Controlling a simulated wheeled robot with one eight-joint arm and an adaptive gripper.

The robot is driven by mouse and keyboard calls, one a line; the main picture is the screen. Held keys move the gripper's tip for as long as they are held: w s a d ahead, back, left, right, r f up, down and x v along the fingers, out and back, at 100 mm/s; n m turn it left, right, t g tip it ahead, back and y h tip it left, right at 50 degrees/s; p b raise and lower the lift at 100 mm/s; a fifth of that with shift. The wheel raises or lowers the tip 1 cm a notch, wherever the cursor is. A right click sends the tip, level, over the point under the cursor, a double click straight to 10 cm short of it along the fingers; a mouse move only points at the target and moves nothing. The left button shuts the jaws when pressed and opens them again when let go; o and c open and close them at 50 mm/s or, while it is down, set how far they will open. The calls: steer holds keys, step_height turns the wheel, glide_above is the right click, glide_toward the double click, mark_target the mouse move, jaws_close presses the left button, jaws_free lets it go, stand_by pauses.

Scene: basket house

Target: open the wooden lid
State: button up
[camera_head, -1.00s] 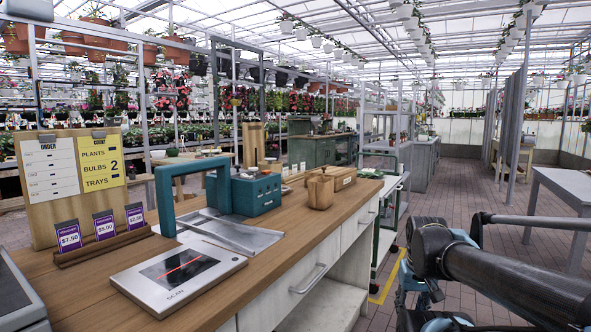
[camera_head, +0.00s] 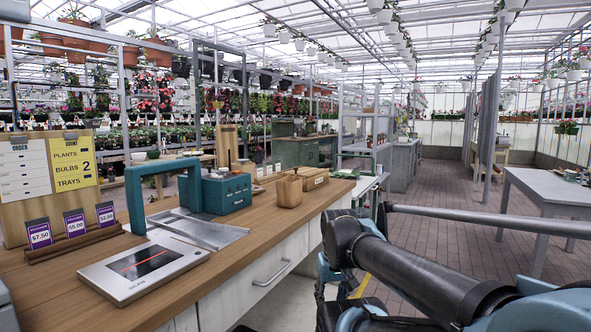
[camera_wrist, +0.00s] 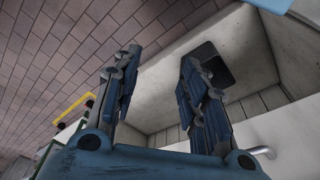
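A small wooden box (camera_head: 289,191) stands on the counter's right part, and a longer wooden box with a pale label (camera_head: 315,180) stands just behind it. I cannot tell for sure which of them has the wooden lid. My gripper shows in the wrist view (camera_wrist: 160,60) with its two dark blue fingers apart and nothing between them. It is beside the counter's front, below the top and away from both boxes. In the head view my arm is at the lower right and mostly hides the gripper.
The wooden counter (camera_head: 225,262) carries a scanner pad (camera_head: 145,268), a teal frame on a metal plate (camera_head: 134,200), a teal box (camera_head: 226,193) and price tags. A grey table (camera_head: 555,190) stands right; the brick aisle (camera_head: 445,185) is open.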

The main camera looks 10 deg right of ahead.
steer(key=w+r+t, duration=0.1)
steer(key=w+r, duration=3.4)
steer(key=w, duration=0.5)
steer(key=w+r, duration=0.4)
steer(key=w, duration=0.5)
steer(key=w+r+n+t, duration=0.1)
steer(key=w+r, duration=0.1)
steer(key=w, duration=1.4)
steer(key=x, duration=1.6)
steer(key=shift+w+a+f, duration=0.2)
steer(key=shift+w+a, duration=0.15)
